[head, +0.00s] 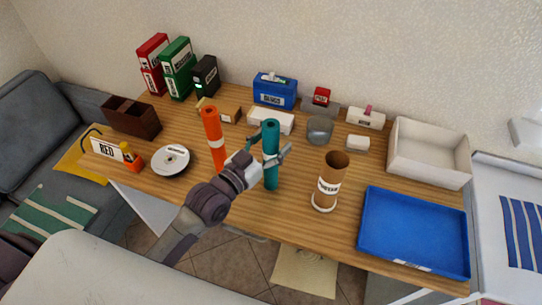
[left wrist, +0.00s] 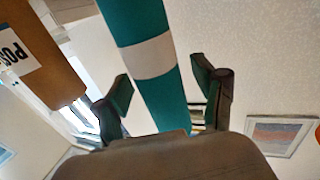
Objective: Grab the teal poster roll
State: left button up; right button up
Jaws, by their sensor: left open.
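The teal poster roll (head: 271,172) stands upright on the wooden table, near the middle. In the left wrist view the teal roll (left wrist: 160,85) with its pale band runs between the two fingers. My left gripper (head: 270,155) is open, with its fingers on either side of the roll's upper part. In the left wrist view a gap shows between the left finger of the gripper (left wrist: 160,98) and the roll; the right finger is closer to it. My right gripper is not in view.
An orange roll (head: 214,140) stands just left of my gripper. A brown cardboard tube (head: 331,172) stands to the right. A blue tray (head: 413,232), a white box (head: 428,150) and a disc stack (head: 171,160) are also on the table (head: 295,215).

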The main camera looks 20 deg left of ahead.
pick_arm(q)
jog(key=shift+s, duration=0.1)
jog(key=c, duration=1.3)
